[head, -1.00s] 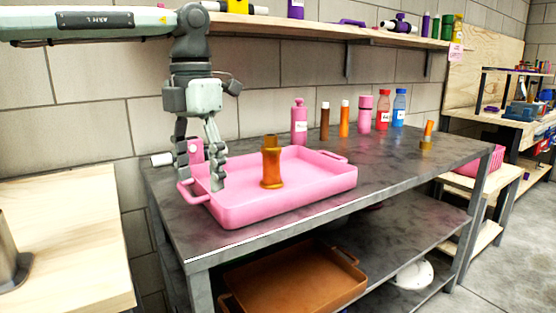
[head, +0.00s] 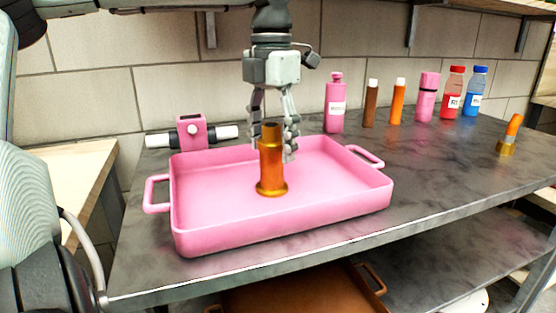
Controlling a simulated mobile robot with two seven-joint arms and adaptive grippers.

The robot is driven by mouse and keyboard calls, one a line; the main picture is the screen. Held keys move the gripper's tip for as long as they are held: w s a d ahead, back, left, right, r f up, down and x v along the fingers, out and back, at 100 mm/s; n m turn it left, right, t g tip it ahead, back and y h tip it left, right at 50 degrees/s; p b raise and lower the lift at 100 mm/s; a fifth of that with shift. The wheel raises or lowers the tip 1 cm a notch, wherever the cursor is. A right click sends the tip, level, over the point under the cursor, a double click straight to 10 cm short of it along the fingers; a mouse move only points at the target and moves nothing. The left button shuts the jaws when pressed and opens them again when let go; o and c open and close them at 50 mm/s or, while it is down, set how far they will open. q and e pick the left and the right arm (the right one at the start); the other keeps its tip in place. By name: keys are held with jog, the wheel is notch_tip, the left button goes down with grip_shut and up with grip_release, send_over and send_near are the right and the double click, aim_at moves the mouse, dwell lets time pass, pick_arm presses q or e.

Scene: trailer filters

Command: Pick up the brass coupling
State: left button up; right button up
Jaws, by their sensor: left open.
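The brass coupling (head: 271,170) stands upright in the pink tray (head: 285,226), near its middle. It is an orange-gold stepped cylinder with a wider foot and a darker top. My left gripper (head: 274,146) hangs down from above with its fingers open. One finger shows to the left of the coupling's upper part and another to the right. The coupling's top hides part of the fingers, so I cannot tell whether they touch it. My right gripper is not in view.
A pink block with a white bar (head: 192,132) sits behind the tray. A pink bottle (head: 335,108), several tubes and red and blue bottles (head: 476,92) line the back right. An orange-and-brass piece (head: 509,138) stands at far right. The right tabletop is fairly clear.

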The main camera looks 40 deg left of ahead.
aim_at(272, 169)
pick_arm(q)
notch_tip(272, 169, down, 6)
jog(key=shift+s+r, duration=0.1)
jog(key=shift+r, duration=0.1)
grip_shut()
dwell(0.4)
